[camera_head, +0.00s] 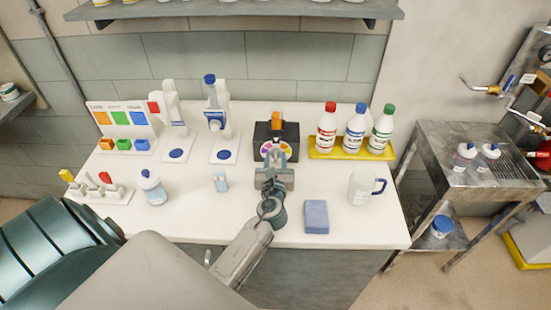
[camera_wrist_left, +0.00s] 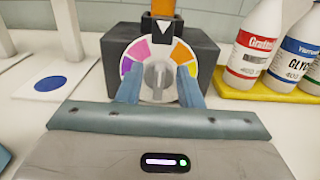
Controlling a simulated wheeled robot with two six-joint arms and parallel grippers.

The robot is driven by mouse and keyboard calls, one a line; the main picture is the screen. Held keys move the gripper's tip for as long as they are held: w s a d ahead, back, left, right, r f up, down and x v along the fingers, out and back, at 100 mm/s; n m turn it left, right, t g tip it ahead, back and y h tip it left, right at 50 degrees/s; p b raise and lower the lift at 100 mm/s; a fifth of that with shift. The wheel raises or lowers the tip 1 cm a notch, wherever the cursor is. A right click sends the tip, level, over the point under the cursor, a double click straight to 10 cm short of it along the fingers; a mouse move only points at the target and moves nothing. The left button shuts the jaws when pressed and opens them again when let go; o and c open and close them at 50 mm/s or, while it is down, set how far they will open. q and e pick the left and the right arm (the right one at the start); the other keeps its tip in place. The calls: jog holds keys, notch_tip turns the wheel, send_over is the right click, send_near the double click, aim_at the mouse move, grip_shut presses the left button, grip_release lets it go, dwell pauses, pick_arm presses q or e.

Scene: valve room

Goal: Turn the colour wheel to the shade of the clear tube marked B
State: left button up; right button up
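The colour wheel (camera_wrist_left: 139,50) is a white disc with coloured sectors on the front of a dark box (camera_wrist_left: 202,50); it also shows in the head view (camera_head: 267,148). Pink and purple sectors show left, orange and yellow right. My left gripper (camera_wrist_left: 159,82) is open, fingers spread on either side of the knob; contact cannot be told. An orange-coloured tube-like piece (camera_wrist_left: 163,7) stands in the box top; no letter B is readable. My right gripper is not in view.
A yellow tray (camera_head: 318,153) with red, blue and green-capped bottles stands right of the box. A blue block (camera_head: 316,217) and a mug (camera_head: 362,188) are at the front right. A small clear item (camera_head: 220,181) and a capped bottle (camera_head: 152,187) are left.

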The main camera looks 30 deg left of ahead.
pick_arm(q)
jog(key=shift+c, duration=1.1)
jog(key=c, duration=0.4)
grip_shut()
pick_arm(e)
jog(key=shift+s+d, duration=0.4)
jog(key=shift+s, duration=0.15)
